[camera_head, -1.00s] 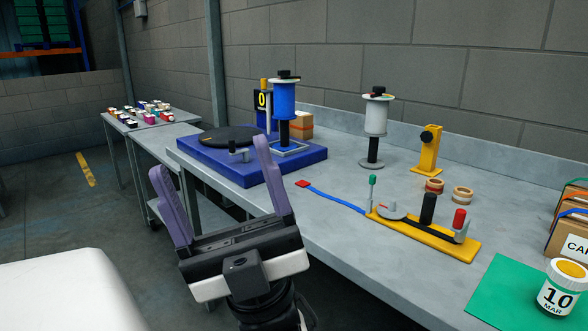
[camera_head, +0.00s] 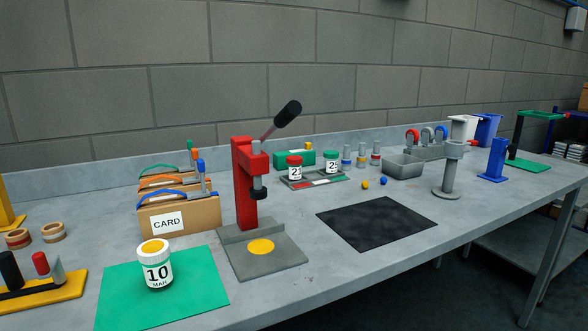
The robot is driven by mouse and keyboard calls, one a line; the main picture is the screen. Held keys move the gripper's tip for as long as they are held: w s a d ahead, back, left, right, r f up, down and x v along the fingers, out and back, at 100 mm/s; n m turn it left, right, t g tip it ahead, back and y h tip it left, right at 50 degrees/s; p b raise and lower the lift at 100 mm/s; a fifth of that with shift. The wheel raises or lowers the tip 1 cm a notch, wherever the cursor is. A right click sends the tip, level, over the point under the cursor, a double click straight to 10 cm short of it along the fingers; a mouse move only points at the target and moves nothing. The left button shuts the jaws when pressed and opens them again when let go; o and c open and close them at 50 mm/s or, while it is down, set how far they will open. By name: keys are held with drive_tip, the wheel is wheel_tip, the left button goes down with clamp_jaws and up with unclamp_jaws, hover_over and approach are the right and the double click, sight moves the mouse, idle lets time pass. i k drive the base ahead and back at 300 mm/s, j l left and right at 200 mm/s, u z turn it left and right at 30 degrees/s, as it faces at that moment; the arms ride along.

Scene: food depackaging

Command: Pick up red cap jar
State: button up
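The red cap jar (camera_head: 294,170) is a small white jar with a red lid and a dark number on its label. It stands upright on a small tray (camera_head: 313,182) with red, white and green marks, towards the back of the bench. A similar jar with a green cap (camera_head: 331,163) stands to its right on the same tray. My gripper is out of view now.
A red press (camera_head: 246,190) with a raised black-ended lever stands left of the tray. A jar with a yellow top (camera_head: 155,266) stands on a green mat (camera_head: 210,287). A black mat (camera_head: 376,223) lies bare in front. Card boxes (camera_head: 179,219) and a grey bin (camera_head: 403,166) flank the area.

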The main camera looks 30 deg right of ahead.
sight(294, 172)
drive_tip(key=l+u, duration=0.1)
drive_tip(key=l, duration=0.3)
drive_tip(key=k+l+u, duration=0.1)
drive_tip(key=l, duration=0.3)
drive_tip(key=k+l+u, duration=0.1)
drive_tip(key=l, duration=0.3)
drive_tip(key=k+l+u, duration=0.1)
drive_tip(key=l, duration=0.3)
drive_tip(key=k+l+u, duration=0.1)
drive_tip(key=l, duration=0.25)
drive_tip(key=i, duration=1.4)
